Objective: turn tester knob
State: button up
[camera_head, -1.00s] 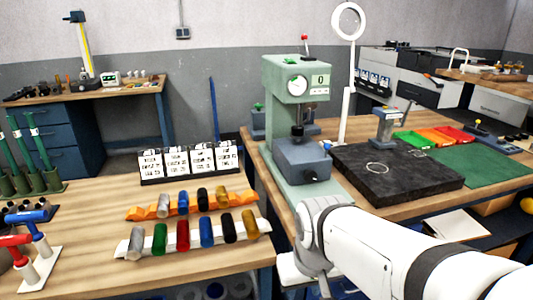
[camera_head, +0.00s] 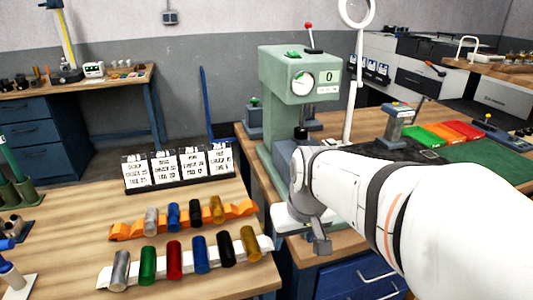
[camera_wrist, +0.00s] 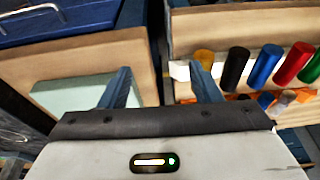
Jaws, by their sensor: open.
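The green tester (camera_head: 277,80) stands on the right-hand bench in the head view, with a round dial (camera_head: 302,83), a display reading 0 (camera_head: 328,77) and a red-balled lever (camera_head: 309,26) on top. Which part is the knob to turn, I cannot tell. My arm hides the tester's lower front. My gripper (camera_head: 320,246) hangs low in front of the tester, at the bench's front edge. In the wrist view my gripper (camera_wrist: 160,82) is open, its two blue fingers apart with nothing between them. A pale green plate (camera_wrist: 72,98), apparently the tester's base, lies left of the fingers.
Coloured cylinders (camera_head: 174,260) lie in white and orange racks on the left bench, near my gripper. White cards (camera_head: 178,167) stand behind them. A ring lamp (camera_head: 357,10) rises behind the tester. A narrow gap separates the benches.

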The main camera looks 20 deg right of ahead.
jog(key=w+d+r+t+p, duration=0.2)
jog(key=w+d+r, duration=0.6)
jog(key=w+d, duration=0.3)
jog(key=x, duration=0.6)
jog(key=shift+d+f, duration=0.3)
jog(key=shift+w+f, duration=0.3)
jog(key=shift+f, duration=0.3)
jog(key=shift+c, duration=0.6)
jog(key=c, duration=0.8)
jog(key=shift+d+f+y+b, duration=0.2)
jog(key=shift+f+y+b, duration=0.05)
jog(key=shift+y+b, duration=0.85)
jog(key=shift+r+y+b, duration=0.25)
jog(key=shift+y+b, duration=0.2)
jog(key=shift+y, duration=0.05)
